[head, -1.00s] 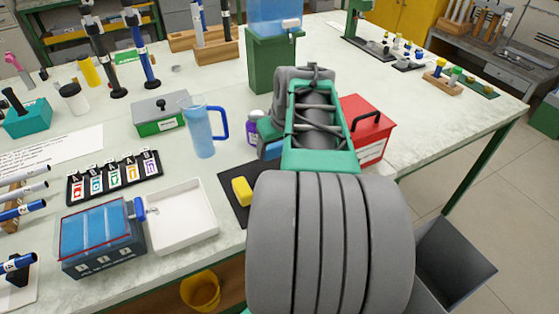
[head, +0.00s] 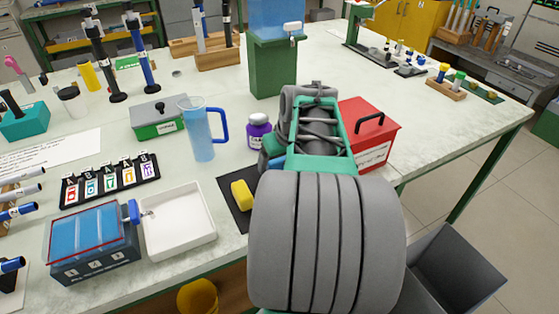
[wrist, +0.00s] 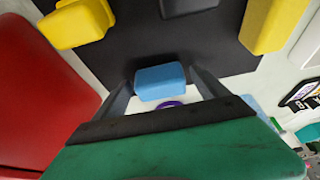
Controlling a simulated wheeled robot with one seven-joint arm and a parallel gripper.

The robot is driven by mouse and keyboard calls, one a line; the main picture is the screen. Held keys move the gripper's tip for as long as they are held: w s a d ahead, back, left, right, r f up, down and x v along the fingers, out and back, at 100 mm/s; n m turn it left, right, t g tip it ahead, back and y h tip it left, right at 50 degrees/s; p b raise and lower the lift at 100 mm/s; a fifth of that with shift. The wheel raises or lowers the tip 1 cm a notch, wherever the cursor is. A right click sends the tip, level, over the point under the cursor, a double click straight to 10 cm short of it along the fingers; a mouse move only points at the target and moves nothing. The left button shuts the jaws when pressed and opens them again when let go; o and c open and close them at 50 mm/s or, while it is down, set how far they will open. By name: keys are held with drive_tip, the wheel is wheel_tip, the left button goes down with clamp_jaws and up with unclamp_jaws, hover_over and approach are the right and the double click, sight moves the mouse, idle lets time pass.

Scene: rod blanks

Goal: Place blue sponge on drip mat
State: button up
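The blue sponge (wrist: 160,83) sits between the two fingertips of my gripper (wrist: 162,80) in the wrist view, with a finger close against each side. My gripper appears shut on it. The black drip mat (wrist: 125,45) lies under and beyond it, and the sponge overlaps the mat's edge in that view. I cannot tell whether it touches the mat. In the head view, a bit of blue (head: 277,163) shows by the mat's far edge (head: 226,184); my arm hides most of the gripper.
Yellow sponges (wrist: 80,22) (wrist: 265,22) and a dark grey block (wrist: 190,5) are on the mat. A red box (head: 368,135) stands right of my arm.

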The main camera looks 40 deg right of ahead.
drive_tip(key=shift+r, duration=0.55)
drive_tip(key=p+v, duration=0.2)
drive_tip(key=v, duration=0.9)
drive_tip(key=shift+s, duration=0.2)
drive_tip(key=shift+a+r, duration=0.1)
